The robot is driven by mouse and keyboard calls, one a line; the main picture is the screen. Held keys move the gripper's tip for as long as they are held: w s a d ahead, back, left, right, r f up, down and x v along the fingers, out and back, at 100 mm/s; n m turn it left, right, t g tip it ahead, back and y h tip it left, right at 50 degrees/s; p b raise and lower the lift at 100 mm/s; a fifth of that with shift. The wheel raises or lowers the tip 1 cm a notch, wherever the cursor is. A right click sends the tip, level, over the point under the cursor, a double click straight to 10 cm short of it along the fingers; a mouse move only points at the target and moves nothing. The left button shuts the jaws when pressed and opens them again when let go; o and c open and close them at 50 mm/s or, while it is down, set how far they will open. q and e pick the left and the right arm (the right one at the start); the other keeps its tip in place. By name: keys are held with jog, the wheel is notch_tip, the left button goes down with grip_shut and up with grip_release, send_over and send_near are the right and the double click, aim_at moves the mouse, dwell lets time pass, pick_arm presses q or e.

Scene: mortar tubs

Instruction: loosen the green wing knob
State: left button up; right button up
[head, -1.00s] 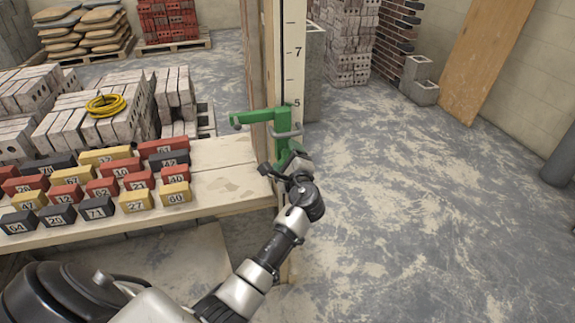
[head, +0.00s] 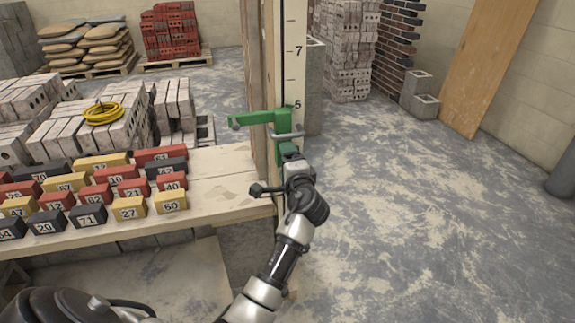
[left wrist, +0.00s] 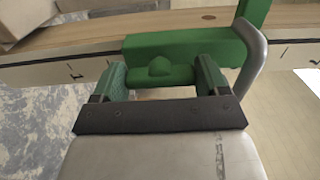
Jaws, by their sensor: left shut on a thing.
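The green clamp (head: 268,118) sits on a wooden post carrying a numbered scale (head: 293,62). Its arm reaches out to the left. The green wing knob is on the near side, low on the clamp; in the left wrist view the middle of the knob (left wrist: 160,70) shows between my fingers. My left gripper (head: 291,153) is at the knob, and in the left wrist view its two fingers (left wrist: 160,80) stand on either side of it. It is shut on the knob. In the head view the gripper mostly hides the knob. My right gripper is not in view.
A plank bench (head: 215,175) left of the post holds several numbered red, yellow and black blocks (head: 128,187). A bent metal bar (left wrist: 252,65) passes close to the right of my fingers. The floor to the right (head: 410,230) is clear.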

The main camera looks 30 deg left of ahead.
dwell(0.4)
pick_arm(q)
jog(key=o, duration=0.9)
jog(key=v, duration=1)
jog(key=shift+s+d, duration=0.25)
jog(key=shift+s, duration=0.05)
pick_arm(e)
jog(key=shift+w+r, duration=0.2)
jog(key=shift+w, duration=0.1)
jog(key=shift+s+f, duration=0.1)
